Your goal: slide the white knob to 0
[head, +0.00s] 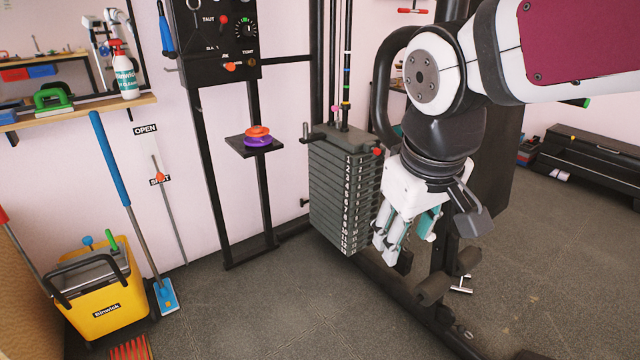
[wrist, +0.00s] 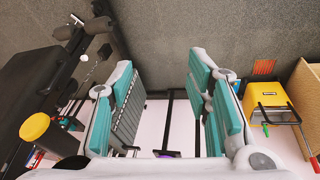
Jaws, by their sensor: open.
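No white knob stands out clearly. The black control panel (head: 217,35) at the top of the head view is cut off by the upper edge. It carries a red knob (head: 224,19), a dial with green marks (head: 245,28), and an orange-red knob (head: 230,67) low down; its small lettering is only partly readable. I cannot make out a 0 there. My gripper (head: 408,238) points downward, right of and below the panel, in front of the weight stack. Its fingers are apart and empty, as the wrist view (wrist: 160,66) also shows.
The grey numbered weight stack (head: 335,190) stands between the panel and my gripper. An orange and purple piece (head: 257,137) sits on a small black shelf. A yellow bucket (head: 103,303) and a blue-handled mop (head: 115,170) stand at left. The floor between is clear.

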